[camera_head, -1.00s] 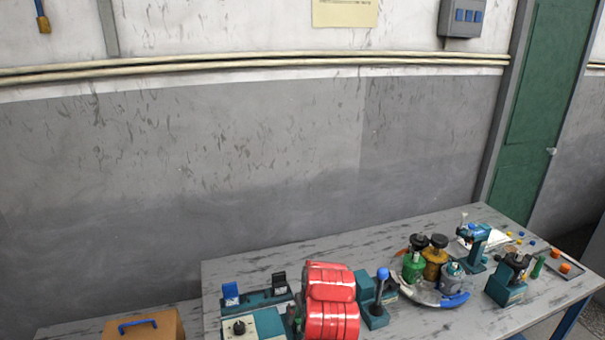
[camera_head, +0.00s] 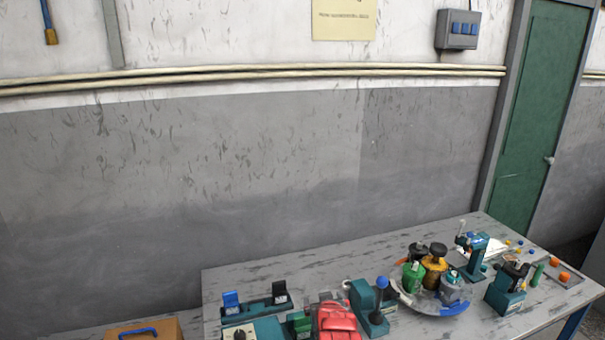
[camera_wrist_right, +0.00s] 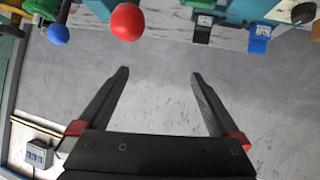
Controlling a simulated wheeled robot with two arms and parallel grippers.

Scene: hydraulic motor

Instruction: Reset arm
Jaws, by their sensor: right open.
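My right gripper (camera_wrist_right: 160,73) shows in the right wrist view. Its two dark fingers stand wide apart with nothing between them. The grey wall fills the space beyond the fingers. The table equipment lies along the top of that view, with a red ball knob (camera_wrist_right: 127,22) and a blue knob (camera_wrist_right: 58,33) apart from the fingers. No gripper shows in the head view. My left gripper is out of sight.
The grey table (camera_head: 300,262) carries a blue-knobbed lever (camera_head: 382,284), a round tray (camera_head: 440,311) with several pots, and a teal stand (camera_head: 478,258). A brown box (camera_head: 165,325) with a blue handle sits at lower left. The space before the wall (camera_head: 200,190) is clear.

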